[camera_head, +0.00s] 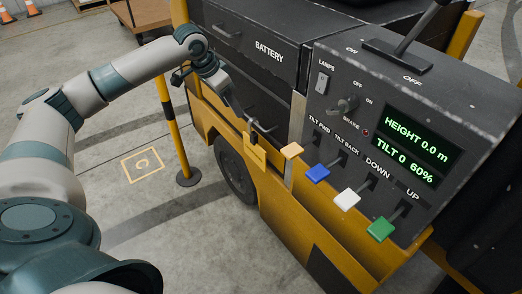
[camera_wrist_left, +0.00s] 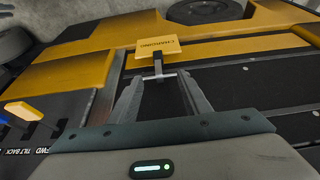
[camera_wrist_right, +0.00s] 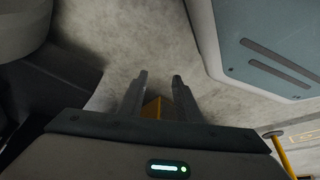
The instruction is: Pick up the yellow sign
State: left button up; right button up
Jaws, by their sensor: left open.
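The yellow sign (camera_head: 254,151) hangs on the truck's side, below the drawer marked BATTERY. In the left wrist view the sign (camera_wrist_left: 158,46) is a small yellow plate lettered CHARGING, with a dark stem and a light crossbar on its near side. My left gripper (camera_head: 243,114) is close above the sign in the head view. In the left wrist view its two fingers (camera_wrist_left: 160,82) are apart, with the stem between their tips; contact cannot be told. My right gripper (camera_wrist_right: 159,78) is open over the floor, away from the sign, and is not seen in the head view.
The control panel (camera_head: 330,106) with orange, blue, white and green levers is just right of the sign. A yellow post (camera_head: 171,125) on a dark base stands left of the truck. The grey floor (camera_head: 110,225) has a yellow square marking.

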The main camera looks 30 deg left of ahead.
pick_arm(q)
jog(key=p, duration=0.1)
send_near(250, 132)
jog(key=a+x, duration=0.1)
jog(key=x, duration=0.6)
jog(key=shift+w, duration=0.15)
pick_arm(e)
jog(key=shift+w+a+r+t, duration=0.2)
jog(key=shift+w+a, duration=0.15)
jog(key=shift+a, duration=0.25)
jog(key=shift+w+a+r+t, duration=0.2)
jog(key=shift+w+a, duration=0.15)
jog(key=shift+a, duration=0.2)
pick_arm(q)
jog(key=x, duration=0.5)
jog(key=shift+d+p, duration=0.35)
jog(key=shift+p, duration=0.05)
jog(key=shift+f, duration=0.15)
pick_arm(e)
jog(key=shift+s+a+r+y, duration=0.1)
jog(key=shift+s+a+y, duration=0.05)
jog(key=shift+a+y, duration=0.15)
jog(key=shift+w+d+r+t, duration=0.1)
jog(key=shift+w+t, duration=0.2)
jog(key=shift+w, duration=0.05)
pick_arm(q)
grip_shut()
